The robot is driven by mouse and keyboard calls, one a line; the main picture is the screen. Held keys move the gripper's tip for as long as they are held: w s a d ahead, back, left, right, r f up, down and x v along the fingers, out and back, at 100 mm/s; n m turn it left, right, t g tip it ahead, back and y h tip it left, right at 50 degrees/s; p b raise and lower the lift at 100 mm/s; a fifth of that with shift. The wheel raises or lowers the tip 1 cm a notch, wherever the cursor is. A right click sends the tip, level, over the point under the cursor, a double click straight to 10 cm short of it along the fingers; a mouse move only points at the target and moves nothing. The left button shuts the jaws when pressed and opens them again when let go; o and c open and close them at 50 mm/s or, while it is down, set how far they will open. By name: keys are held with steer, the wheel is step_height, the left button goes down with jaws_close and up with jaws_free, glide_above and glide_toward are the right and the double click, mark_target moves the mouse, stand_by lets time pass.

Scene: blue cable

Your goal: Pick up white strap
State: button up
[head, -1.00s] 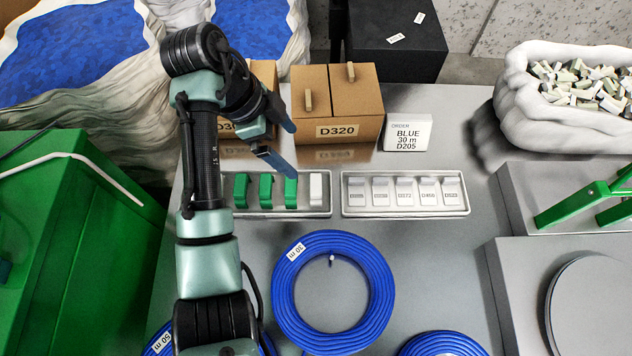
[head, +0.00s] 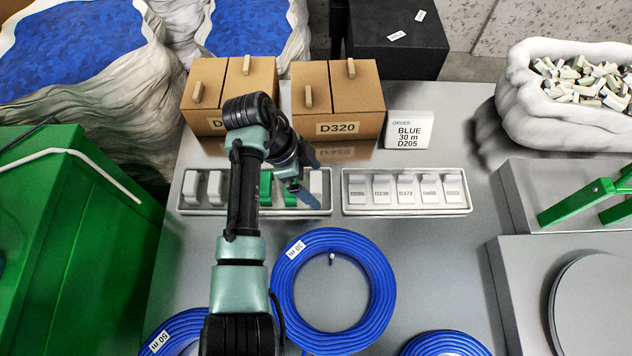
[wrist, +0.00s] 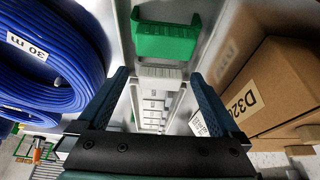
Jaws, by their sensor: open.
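White straps stand in the left compartment tray (head: 255,212). One white strap (head: 316,184) is at its right end, and others (head: 191,186) are at its left end. Green straps (head: 265,188) stand between them, partly hidden by my arm. My gripper (head: 311,176) is open and empty, close to the right-end white strap. In the wrist view, a white strap (wrist: 160,74) lies between the open fingers, with a green strap (wrist: 165,42) above it in the picture. I cannot tell whether the fingers touch the strap.
A second tray (head: 405,211) with labelled white pieces lies to the right. The D320 box (head: 337,105) and another box stand behind my gripper; an order card (head: 409,131) stands beside them. Blue cable coils (head: 333,335) lie in front. Grey table is clear between tray and coil.

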steer(key=shift+d+f, duration=0.1)
steer(key=shift+f, duration=0.15)
steer(key=c, duration=1)
